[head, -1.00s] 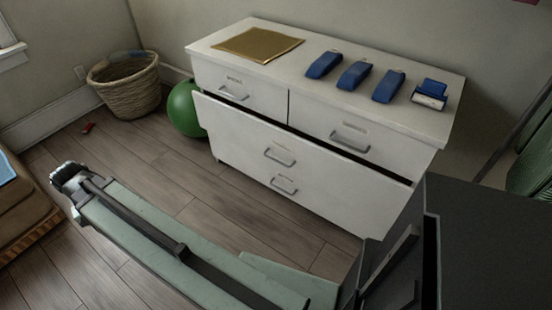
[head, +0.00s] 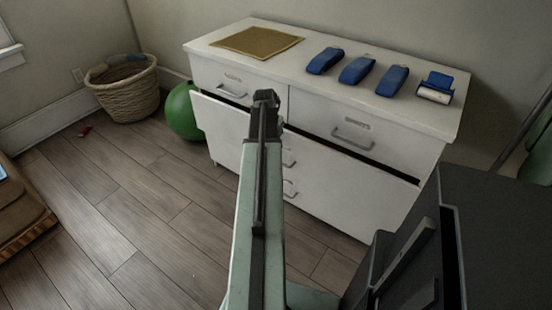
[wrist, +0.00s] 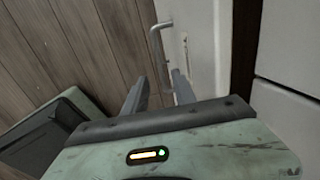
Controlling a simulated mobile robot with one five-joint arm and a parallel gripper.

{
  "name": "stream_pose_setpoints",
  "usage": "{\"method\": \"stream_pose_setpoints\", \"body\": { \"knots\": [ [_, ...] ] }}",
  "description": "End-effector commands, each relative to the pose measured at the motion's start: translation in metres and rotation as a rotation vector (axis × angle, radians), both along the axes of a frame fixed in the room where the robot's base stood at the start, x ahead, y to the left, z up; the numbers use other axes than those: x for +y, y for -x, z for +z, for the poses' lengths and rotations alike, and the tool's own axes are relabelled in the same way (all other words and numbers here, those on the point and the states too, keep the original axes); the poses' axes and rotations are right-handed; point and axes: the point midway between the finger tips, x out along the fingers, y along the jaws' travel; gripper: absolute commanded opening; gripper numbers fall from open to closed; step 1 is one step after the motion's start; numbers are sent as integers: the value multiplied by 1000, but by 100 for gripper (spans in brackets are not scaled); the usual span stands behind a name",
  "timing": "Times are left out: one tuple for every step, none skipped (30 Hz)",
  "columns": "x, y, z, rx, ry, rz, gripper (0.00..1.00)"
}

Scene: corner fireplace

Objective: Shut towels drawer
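The white dresser has a wide drawer (head: 340,192) below its two top drawers, and it stands pulled out with a dark gap above its front. Drawer labels are too small to read, so I cannot tell which says towels. My gripper (head: 266,96) is in front of the dresser in the head view and hides part of the wide drawer. In the wrist view my gripper (wrist: 157,88) has its two fingers apart with nothing between them. Beyond the tips are a metal handle (wrist: 155,38) and the white drawer front (wrist: 205,45). I see no clear contact.
The dresser top (head: 300,75) holds a tan mat (head: 256,42), several blue items (head: 357,70) and a blue-and-white object (head: 436,88). A green ball (head: 183,112) and a wicker basket (head: 125,92) stand left. The wooden floor (head: 130,200) is largely clear on the left.

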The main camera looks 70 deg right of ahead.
Motion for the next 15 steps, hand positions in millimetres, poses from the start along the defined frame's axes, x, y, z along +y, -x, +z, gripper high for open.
{"method": "stream_pose_setpoints", "body": {
  "knots": [
    [-1,0,-9,0,0,0,33],
    [-2,0,-13,0,0,0,33],
    [-3,0,-18,0,0,1,33],
    [-3,1,-23,0,0,1,33],
    [-4,1,-29,0,0,1,33],
    [-5,1,-36,0,0,1,33],
    [-6,1,-42,0,0,1,33],
    [-7,2,-47,0,0,1,33],
    [-9,2,-55,0,0,1,33],
    [-10,2,-60,0,0,1,33],
    [-11,2,-64,0,0,1,33],
    [-12,3,-69,0,0,1,33],
    [-12,3,-72,0,0,1,33],
    [-13,3,-74,0,0,1,33],
    [-13,3,-75,0,0,1,33]
  ]
}}
